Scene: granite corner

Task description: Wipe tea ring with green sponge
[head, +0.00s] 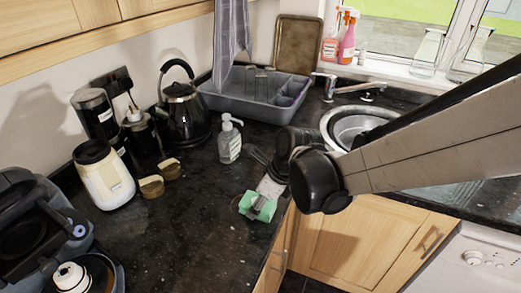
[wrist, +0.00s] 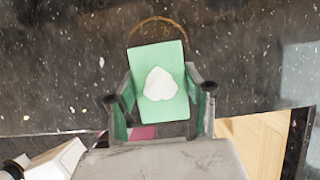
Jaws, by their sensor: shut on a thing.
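The green sponge (wrist: 152,58) is between the two fingers of my gripper (wrist: 160,105) in the wrist view, with a white patch on its upper face. My gripper is shut on it by its sides. The tea ring (wrist: 155,22) is a thin brown arc on the dark counter, just beyond the sponge's far edge; the rest of the ring is hidden behind the sponge. In the head view the sponge (head: 257,206) is at my gripper (head: 260,203), near the counter's front edge. I cannot tell whether the sponge touches the counter. The ring is not clear in the head view.
A soap bottle (head: 229,140) stands behind the sponge. A grey dish rack (head: 250,98) and the sink (head: 355,122) lie behind. The counter left of the sponge is clear.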

